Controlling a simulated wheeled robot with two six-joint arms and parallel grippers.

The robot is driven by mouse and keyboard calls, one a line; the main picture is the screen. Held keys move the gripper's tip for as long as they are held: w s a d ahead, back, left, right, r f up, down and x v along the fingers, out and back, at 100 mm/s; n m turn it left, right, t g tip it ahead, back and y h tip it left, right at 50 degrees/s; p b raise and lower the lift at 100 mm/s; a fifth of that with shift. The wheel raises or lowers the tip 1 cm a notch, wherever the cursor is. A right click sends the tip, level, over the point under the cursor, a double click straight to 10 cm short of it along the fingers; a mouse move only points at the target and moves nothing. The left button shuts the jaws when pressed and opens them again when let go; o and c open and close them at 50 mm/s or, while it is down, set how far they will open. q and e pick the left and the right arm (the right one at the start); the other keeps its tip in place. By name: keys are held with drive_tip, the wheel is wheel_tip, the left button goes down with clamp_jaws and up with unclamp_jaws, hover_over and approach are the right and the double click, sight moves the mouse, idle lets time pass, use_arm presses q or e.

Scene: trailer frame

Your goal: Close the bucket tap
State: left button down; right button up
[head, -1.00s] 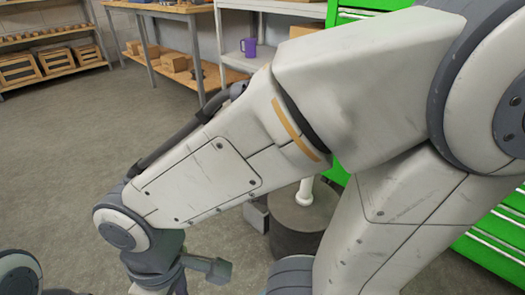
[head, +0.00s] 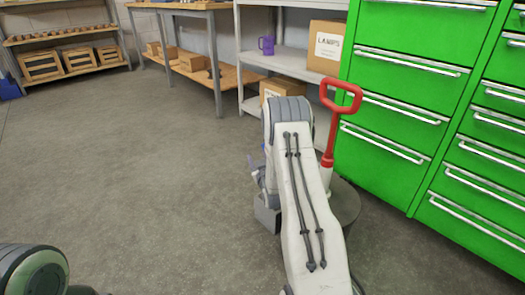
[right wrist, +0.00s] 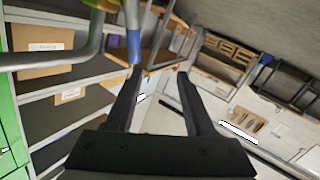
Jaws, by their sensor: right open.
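My right gripper (right wrist: 160,72) is open in the right wrist view, with nothing between its two dark fingers. In the head view my right arm stands in the middle and largely hides that gripper. I cannot make out a bucket or its tap for sure in either view. A blue upright piece (right wrist: 134,45) shows by the left fingertip in the right wrist view, with a bent grey bar to its left; I cannot tell what they are or whether the finger touches the piece. My left gripper is out of view.
A red handle (head: 340,98) on a white post rises beside a dark round drum (head: 347,203), partly behind my right arm. Green drawer cabinets (head: 392,125) stand at the right. Shelves with a purple mug (head: 266,44) and boxes stand behind. The floor (head: 130,180) at left is clear.

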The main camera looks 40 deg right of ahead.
drive_tip(key=w+d+f+h+b, duration=0.1)
drive_tip(key=w+d+b, duration=0.4)
drive_tip(key=w+d, duration=0.2)
drive_tip(key=shift+w+d+m, duration=0.2)
drive_tip(key=shift+d+m, duration=0.1)
drive_tip(key=shift+d, duration=0.2)
clamp_jaws()
drive_tip(key=shift+f, duration=0.1)
idle(1.1)
